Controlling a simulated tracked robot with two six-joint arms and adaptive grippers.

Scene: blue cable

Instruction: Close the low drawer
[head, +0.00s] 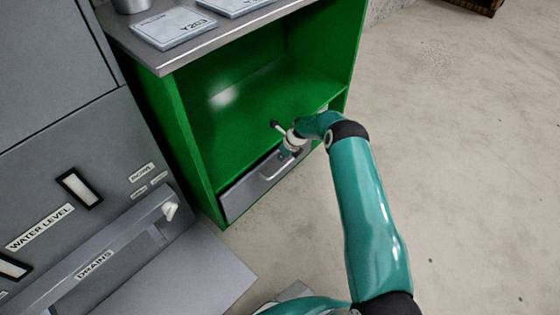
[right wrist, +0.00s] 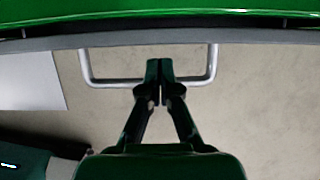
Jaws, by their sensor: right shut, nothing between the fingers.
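The low drawer (head: 240,195) is at the bottom of the green cabinet, with a grey front and a pale bar handle (head: 269,174). Its front looks close to the cabinet's face; I cannot tell whether a small gap is left. My right gripper (head: 286,152) is shut and empty at the drawer, partly hidden by its own wrist. In the right wrist view, its fingertips (right wrist: 160,66) overlap the middle of the handle (right wrist: 112,84) and point at the drawer front (right wrist: 160,41). Contact cannot be told. My left gripper is not in view.
The open green shelf (head: 270,100) above the drawer is empty. Flat labelled plates (head: 175,27) lie on the cabinet's grey top. A grey machine with a drains bar (head: 110,245) stands on the left. The concrete floor (head: 450,130) on the right is clear.

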